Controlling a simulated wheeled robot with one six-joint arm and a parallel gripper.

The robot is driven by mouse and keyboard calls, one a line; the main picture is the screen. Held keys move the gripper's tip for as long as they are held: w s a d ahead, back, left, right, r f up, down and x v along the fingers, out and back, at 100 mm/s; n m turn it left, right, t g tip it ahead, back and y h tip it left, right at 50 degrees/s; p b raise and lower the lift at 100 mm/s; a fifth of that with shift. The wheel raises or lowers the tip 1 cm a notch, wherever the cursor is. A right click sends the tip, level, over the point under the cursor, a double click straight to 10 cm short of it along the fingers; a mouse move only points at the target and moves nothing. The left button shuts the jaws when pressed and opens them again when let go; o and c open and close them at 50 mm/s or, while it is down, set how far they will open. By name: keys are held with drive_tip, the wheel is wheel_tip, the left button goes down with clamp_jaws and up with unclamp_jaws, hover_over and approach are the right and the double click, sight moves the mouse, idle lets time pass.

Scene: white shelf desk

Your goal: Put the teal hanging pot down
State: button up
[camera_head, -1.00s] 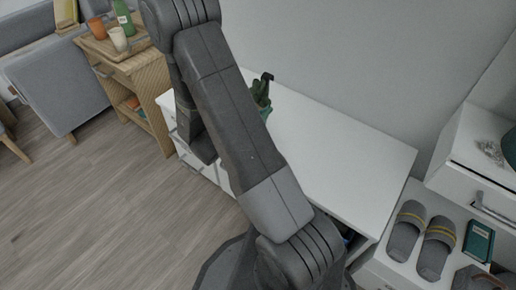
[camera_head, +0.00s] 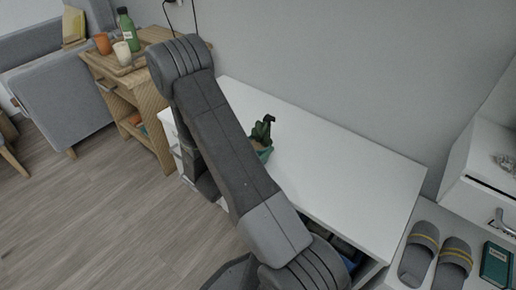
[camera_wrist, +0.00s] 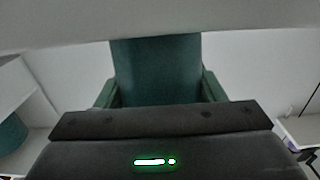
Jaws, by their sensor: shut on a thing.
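The teal hanging pot (camera_head: 265,154), with a green plant and a dark hook-like top, shows beside my arm over the white desk (camera_head: 345,178). My arm covers its left part. In the wrist view a dark teal body (camera_wrist: 156,72), which looks like the pot, fills the middle, directly in front of my gripper (camera_wrist: 158,98). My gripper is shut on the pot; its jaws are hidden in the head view. I cannot tell whether the pot's bottom touches the desk top.
The desk top right of the pot is bare. A grey wall runs behind it. Grey slippers (camera_head: 419,254) and a teal book (camera_head: 496,265) lie at the lower right, below a white drawer unit (camera_head: 480,180). A wooden cart (camera_head: 150,95) with a bottle and cups stands at the left.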

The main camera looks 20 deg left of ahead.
drive_tip(key=shift+f, duration=0.1)
drive_tip(key=o, duration=1.3)
